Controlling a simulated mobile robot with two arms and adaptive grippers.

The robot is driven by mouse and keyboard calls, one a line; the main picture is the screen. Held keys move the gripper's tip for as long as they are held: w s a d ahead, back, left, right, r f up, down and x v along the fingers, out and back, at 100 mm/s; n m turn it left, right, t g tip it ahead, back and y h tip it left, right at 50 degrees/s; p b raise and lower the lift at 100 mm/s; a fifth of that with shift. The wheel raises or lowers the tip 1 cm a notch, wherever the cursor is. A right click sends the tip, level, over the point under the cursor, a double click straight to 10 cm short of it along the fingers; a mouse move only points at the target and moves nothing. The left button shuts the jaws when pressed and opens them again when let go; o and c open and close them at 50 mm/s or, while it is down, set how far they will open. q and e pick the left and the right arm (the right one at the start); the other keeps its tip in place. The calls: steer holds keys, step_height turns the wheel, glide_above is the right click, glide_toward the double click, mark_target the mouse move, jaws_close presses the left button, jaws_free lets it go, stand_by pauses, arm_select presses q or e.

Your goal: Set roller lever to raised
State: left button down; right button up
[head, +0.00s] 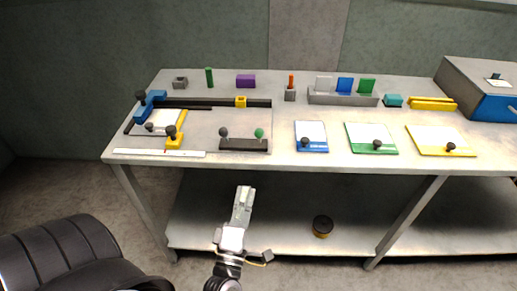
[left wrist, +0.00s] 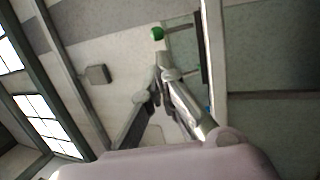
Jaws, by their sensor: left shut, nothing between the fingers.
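A dark lever block (head: 243,145) sits near the front edge of the table, left of centre in the head view. A black knob (head: 224,132) stands at its left end and a green knob (head: 259,133) at its right end. I cannot tell for certain which is the roller lever. My left gripper (head: 246,190) is shut and empty, in front of the table edge and apart from the block. My right gripper is out of view.
Left of the block are a blue slide (head: 150,104) on a black rail and a yellow clamp (head: 174,139). Blue (head: 311,146), green (head: 384,148) and yellow (head: 430,148) pads lie to the right. A dark round tin (head: 322,226) stands on the lower shelf (head: 280,237).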

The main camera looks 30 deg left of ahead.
arm_select(q)
steer(key=p, duration=0.4)
glide_toward(260, 136)
steer(key=w+a, duration=0.3)
steer(key=w, duration=0.2)
steer(key=shift+w+r, duration=0.35)
steer(key=shift+w, duration=0.35)
